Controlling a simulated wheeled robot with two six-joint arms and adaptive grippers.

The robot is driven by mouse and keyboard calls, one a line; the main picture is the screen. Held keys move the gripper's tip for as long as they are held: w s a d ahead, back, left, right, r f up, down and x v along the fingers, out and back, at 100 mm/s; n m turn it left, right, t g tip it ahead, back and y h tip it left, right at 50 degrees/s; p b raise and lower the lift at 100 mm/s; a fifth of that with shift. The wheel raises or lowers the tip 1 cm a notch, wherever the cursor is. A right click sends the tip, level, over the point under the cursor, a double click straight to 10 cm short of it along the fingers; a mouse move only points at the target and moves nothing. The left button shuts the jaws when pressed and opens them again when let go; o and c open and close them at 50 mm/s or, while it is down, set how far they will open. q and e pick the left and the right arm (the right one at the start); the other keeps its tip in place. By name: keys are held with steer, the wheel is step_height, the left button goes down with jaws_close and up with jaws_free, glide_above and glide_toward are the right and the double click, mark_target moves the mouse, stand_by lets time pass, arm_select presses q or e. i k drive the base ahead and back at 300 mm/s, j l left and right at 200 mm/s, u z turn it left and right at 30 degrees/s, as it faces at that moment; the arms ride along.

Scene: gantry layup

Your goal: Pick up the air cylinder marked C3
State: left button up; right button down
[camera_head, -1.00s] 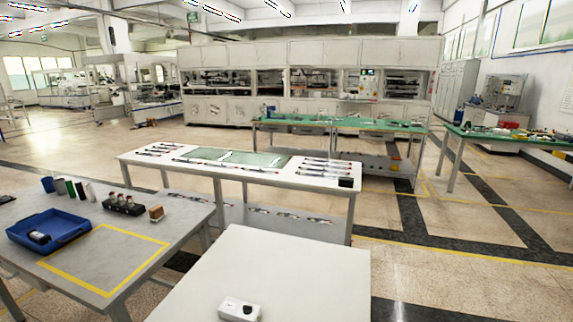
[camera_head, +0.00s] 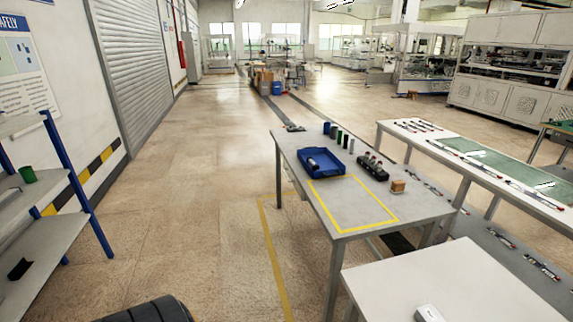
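No marking C3 is readable in the head view, so I cannot tell which thing is the air cylinder. A black holder (camera_head: 373,170) with several small upright parts stands on the grey table (camera_head: 318,225). A blue tray (camera_head: 322,160) beside it holds a small dark and light part (camera_head: 313,165). Several slim rod-like parts lie on the long white table (camera_head: 405,134) at the right, with more on its lower shelf (camera_head: 478,232). Neither of my grippers is in view.
Several small upright cylinders (camera_head: 339,137) and a brown block (camera_head: 398,186) stand on the grey table. A white-topped table (camera_head: 465,280) is at the bottom right. A blue-post shelf (camera_head: 75,185) is at the left. Open floor (camera_head: 190,190) lies between shelf and grey table.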

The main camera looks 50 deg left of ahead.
mark_target(309, 160)
steer(key=u, duration=1.35)
steer(key=i+j, duration=0.1)
steer(key=i+u, duration=0.05)
steer(key=i, duration=0.05)
